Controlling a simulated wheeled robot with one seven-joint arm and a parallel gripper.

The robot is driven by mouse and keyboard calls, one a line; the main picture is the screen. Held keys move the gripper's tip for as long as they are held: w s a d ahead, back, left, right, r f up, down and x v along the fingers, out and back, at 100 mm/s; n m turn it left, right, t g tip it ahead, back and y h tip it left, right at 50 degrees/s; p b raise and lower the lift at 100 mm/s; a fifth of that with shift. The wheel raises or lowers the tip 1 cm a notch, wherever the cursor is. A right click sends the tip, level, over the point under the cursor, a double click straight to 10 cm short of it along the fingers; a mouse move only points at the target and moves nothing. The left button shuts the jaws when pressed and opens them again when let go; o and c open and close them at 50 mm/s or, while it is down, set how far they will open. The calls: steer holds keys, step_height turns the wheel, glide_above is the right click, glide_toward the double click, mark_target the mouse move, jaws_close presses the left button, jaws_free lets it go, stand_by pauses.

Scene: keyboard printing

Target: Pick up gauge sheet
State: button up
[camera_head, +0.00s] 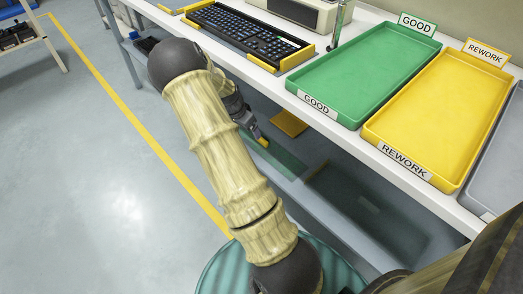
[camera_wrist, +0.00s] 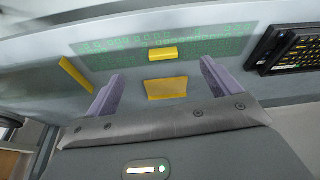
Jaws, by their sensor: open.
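The gauge sheet (camera_wrist: 120,46) is a see-through green strip with printed characters and a yellow tab (camera_wrist: 163,53) at the middle of its near edge. In the wrist view it lies across the upper part of the picture, beyond my fingertips. In the head view the green sheet (camera_head: 286,160) lies on the lower shelf, partly hidden by my gripper. My gripper (camera_wrist: 160,69) is open and empty. The tab appears between and just past the two purple-grey fingers, not touching them. My gripper also shows in the head view (camera_head: 257,134), low beside the table's front edge.
A flat yellow piece (camera_wrist: 166,89) lies near the tab, and it shows on the shelf in the head view (camera_head: 289,123). The white tabletop above carries a keyboard (camera_head: 245,33), a green GOOD tray (camera_head: 309,101) and a yellow REWORK tray (camera_head: 385,140).

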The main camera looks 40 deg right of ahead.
steer(key=shift+m+h, duration=0.4)
steer(key=shift+m, duration=0.3)
steer(key=d+f, duration=0.1)
steer(key=w+d+f, duration=0.1)
steer(key=d, duration=0.1)
steer(key=shift+d, duration=0.2)
steer(key=b, duration=0.2)
glide_above(261, 139)
steer(key=a, duration=0.3)
steer(key=shift+s+d+f, duration=0.1)
steer(key=shift+d+f, duration=0.05)
steer(key=shift+f, duration=1.4)
steer(key=shift+d+f, duration=0.1)
steer(key=shift+f, duration=1.45)
steer(key=shift+d+f+b, duration=0.2)
steer(key=shift+f+b, duration=0.2)
steer(key=shift+f, duration=0.1)
steer(key=b+x, duration=0.2)
steer(key=x, duration=0.2)
steer(key=shift+d+f, duration=0.1)
steer(key=shift+s+d, duration=0.1)
